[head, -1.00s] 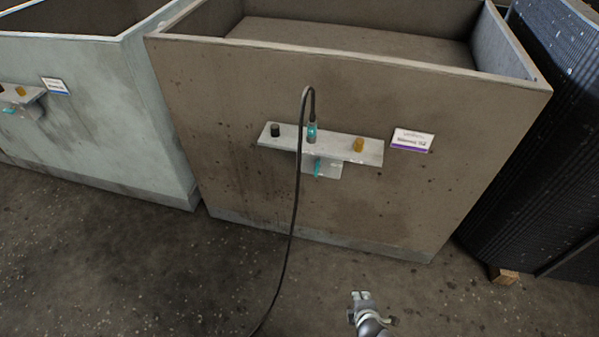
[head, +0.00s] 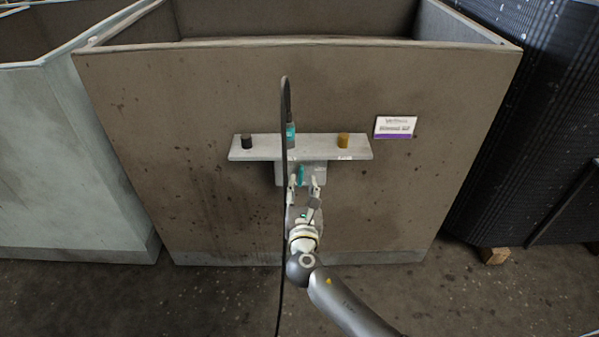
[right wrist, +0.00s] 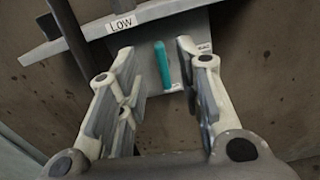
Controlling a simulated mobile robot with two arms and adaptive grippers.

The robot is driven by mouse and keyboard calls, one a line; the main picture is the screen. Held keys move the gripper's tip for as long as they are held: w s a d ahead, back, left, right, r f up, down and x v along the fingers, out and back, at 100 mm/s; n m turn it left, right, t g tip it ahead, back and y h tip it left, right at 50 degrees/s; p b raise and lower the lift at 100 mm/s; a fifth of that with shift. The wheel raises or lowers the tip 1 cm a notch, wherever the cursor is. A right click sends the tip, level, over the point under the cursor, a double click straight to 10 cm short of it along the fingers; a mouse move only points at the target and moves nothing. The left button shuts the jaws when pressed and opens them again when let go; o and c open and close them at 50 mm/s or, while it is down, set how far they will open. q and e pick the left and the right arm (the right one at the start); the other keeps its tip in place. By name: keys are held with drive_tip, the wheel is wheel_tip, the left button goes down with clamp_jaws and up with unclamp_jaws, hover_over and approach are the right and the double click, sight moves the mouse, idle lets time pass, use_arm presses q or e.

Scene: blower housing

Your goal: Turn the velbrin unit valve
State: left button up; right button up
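The brown concrete-like unit (head: 200,95) fills the middle of the head view, with a white and purple label (head: 395,127) on its front. A grey bracket (head: 330,147) on that front carries a teal valve handle (head: 301,175) on its lower plate. The handle stands nearly upright in the right wrist view (right wrist: 162,66), beside a "LOW" label (right wrist: 122,23). My right gripper (head: 305,183) is open in front of the lower plate. In the right wrist view its fingers (right wrist: 160,75) are spread on either side of the handle, with visible gaps. My left gripper is not in view.
A pale blue-green bin (head: 60,170) is left, a black ribbed panel (head: 530,130) right.

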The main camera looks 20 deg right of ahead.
sight(301, 172)
drive_tip(key=b+x, duration=0.1)
drive_tip(key=x, duration=0.5)
drive_tip(key=shift+a+f, duration=0.1)
drive_tip(key=shift+f, duration=0.05)
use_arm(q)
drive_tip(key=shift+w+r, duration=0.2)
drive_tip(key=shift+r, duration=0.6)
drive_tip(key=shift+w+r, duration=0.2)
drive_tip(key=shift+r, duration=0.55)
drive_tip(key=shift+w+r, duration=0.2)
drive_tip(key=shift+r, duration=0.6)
use_arm(e)
drive_tip(key=shift+x, duration=0.8)
clamp_jaws()
